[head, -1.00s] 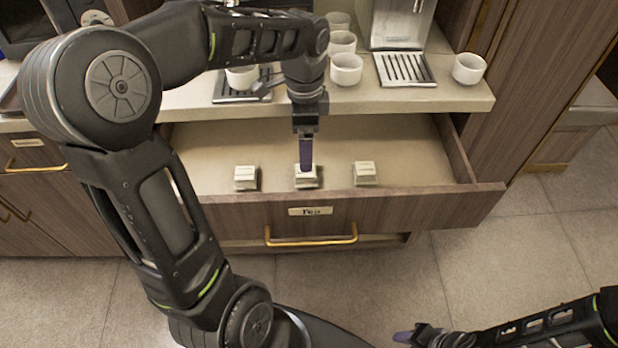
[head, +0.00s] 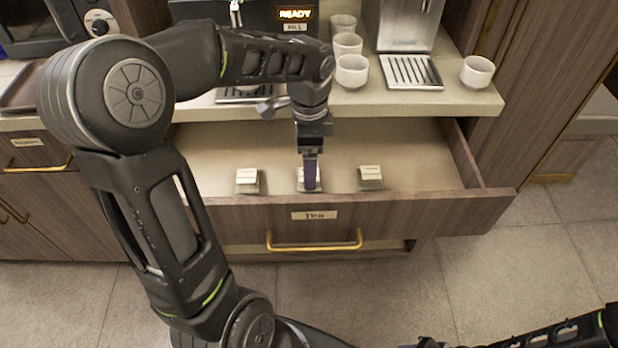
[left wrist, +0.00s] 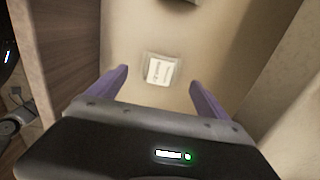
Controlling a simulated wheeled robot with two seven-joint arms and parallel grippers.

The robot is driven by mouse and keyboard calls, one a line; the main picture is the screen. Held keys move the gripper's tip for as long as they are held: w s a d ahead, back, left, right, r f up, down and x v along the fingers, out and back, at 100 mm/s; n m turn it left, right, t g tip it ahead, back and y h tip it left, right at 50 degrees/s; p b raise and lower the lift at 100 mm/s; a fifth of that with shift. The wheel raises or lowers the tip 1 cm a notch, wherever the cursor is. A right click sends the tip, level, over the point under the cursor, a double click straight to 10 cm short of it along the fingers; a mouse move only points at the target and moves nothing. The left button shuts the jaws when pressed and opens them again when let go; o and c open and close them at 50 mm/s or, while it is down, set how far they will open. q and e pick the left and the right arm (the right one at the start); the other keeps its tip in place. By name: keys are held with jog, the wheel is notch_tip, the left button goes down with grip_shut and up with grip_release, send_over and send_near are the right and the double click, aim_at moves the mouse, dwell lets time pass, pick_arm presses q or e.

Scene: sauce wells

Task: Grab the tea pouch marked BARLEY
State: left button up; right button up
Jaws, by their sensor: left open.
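Three small tea pouches with pale labels lie in a row in the open drawer: a left one (head: 247,181), a middle one (head: 300,187) and a right one (head: 370,178). Their print is too small to read in the head view, so I cannot tell which is BARLEY. My left gripper (head: 310,187) points down over the middle pouch and partly hides it. In the left wrist view, its purple fingers (left wrist: 158,78) are open, with one labelled pouch (left wrist: 160,70) ahead between them, not gripped. My right gripper (head: 430,343) barely shows at the bottom edge; its fingers are not clear.
The drawer (head: 400,204) has a wooden front with a label and gold handle. Its floor is otherwise bare. Above it, the counter (head: 420,104) holds several white cups (head: 352,71), a drip tray (head: 411,72) and a coffee machine (head: 295,18).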

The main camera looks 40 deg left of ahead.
pick_arm(q)
notch_tip(320, 180, down, 5)
jog(key=shift+f+b, duration=0.1)
jog(key=shift+b, duration=0.25)
dwell(0.7)
jog(key=c, duration=1.5)
jog(key=shift+o, duration=0.2)
jog(key=shift+r, duration=0.2)
notch_tip(320, 180, up, 10)
jog(key=shift+f+p, duration=0.1)
jog(key=shift+p, duration=0.6)
